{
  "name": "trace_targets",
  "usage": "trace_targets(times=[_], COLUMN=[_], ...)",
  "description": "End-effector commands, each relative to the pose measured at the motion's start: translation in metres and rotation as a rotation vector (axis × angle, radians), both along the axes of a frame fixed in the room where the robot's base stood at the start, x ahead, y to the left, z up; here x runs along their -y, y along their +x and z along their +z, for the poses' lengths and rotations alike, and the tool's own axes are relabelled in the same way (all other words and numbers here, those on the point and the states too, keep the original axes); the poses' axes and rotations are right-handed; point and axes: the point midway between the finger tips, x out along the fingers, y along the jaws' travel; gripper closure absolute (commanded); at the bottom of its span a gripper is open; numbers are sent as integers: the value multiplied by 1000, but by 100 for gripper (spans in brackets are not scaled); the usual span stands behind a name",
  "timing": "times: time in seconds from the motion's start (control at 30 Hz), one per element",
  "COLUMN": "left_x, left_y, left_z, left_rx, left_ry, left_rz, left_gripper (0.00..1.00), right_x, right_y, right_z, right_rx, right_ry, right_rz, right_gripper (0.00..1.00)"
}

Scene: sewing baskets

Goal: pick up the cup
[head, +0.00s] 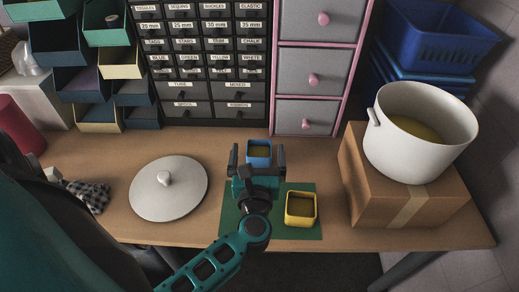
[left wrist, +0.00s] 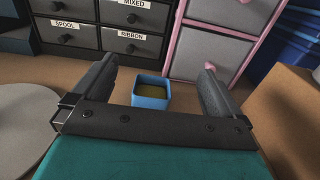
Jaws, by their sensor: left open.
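A small square blue cup (head: 259,151) with something yellowish-brown inside stands upright on the wooden table, near the drawer cabinet. It also shows in the left wrist view (left wrist: 151,97). A similar yellow cup (head: 300,209) stands on a green mat (head: 232,222), to the right of my left arm. My left gripper (head: 258,157) is open and empty. Its fingers (left wrist: 158,66) appear on either side of the blue cup in both views, with visible gaps. I cannot tell how far the fingertips are above the table. My right gripper is not in view.
A grey lid (head: 168,189) lies on the left of the table. A white pot (head: 421,132) stands on a cardboard box (head: 400,188) at the right. The labelled drawers (head: 202,80) and pink-framed drawers (head: 313,60) close off the back.

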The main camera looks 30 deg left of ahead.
Motion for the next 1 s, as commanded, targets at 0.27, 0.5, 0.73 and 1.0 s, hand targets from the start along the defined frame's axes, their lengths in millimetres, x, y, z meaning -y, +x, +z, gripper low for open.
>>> trace_targets(times=[0.27,0.5,0.73,1.0], left_x=[0,0,-13,-31], left_y=[0,0,21,51], left_z=[-50,-83,-75,-75], left_rx=[-1,-1,-1,1], left_ry=[4,4,4,6], left_rz=[-3,-2,-2,-2], left_gripper=[0,0,0,0], right_x=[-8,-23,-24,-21], right_y=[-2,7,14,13], right_z=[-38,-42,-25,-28], right_rx=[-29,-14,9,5], right_ry=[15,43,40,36], right_rz=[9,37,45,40], right_gripper=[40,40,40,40])
